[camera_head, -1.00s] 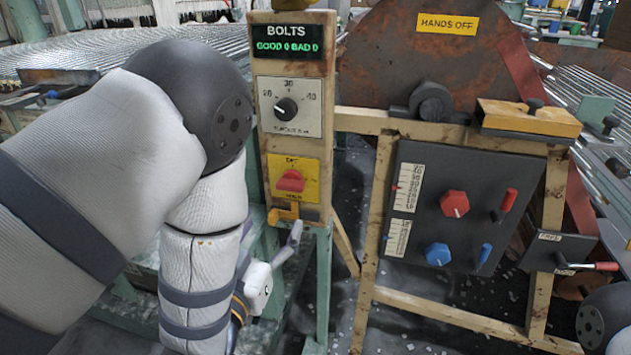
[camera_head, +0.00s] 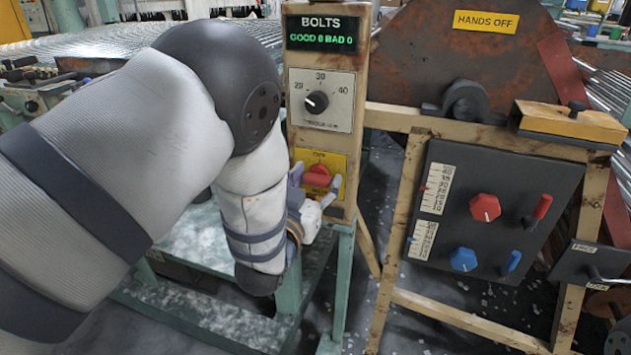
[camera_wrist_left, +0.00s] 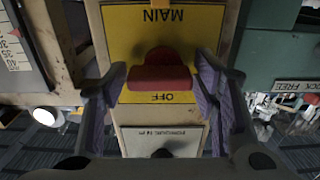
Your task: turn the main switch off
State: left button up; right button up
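The main switch is a red knob (camera_head: 316,174) on a yellow plate (camera_head: 333,160), low on the tan control post. In the left wrist view the red knob (camera_wrist_left: 160,75) shows upside down, its bar lying crosswise, with the words MAIN and OFF on the plate. My left gripper (camera_head: 317,181) is at the knob, with one finger on each side. In the left wrist view the purple-padded fingers of this gripper (camera_wrist_left: 161,84) are spread and a small gap seems to show on both sides of the knob. My right gripper is out of view.
Above the switch are a dial (camera_head: 317,102) and a green-lit BOLTS display (camera_head: 320,35). To the right a dark panel (camera_head: 500,215) carries red and blue knobs and levers. A rusty disc (camera_head: 430,55) with a HANDS OFF sign stands behind it.

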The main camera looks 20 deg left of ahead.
pick_arm(q)
jog(key=c, duration=0.6)
jog(key=n, duration=0.1)
jog(key=n+p, duration=0.1)
jog(key=n, duration=0.1)
jog(key=shift+a+r+n+p, duration=0.1)
jog(key=shift+r+n+p, duration=0.15)
jog(key=shift+n+p, duration=0.05)
jog(key=n+p, duration=0.1)
jog(key=n, duration=0.3)
jog(key=shift+f+n, duration=0.1)
jog(key=shift+n, duration=0.2)
jog(key=n, duration=0.4)
jog(key=shift+p, duration=0.3)
jog(key=n, duration=0.2)
jog(key=shift+a+f+n, duration=0.1)
jog(key=shift+n, duration=1.7)
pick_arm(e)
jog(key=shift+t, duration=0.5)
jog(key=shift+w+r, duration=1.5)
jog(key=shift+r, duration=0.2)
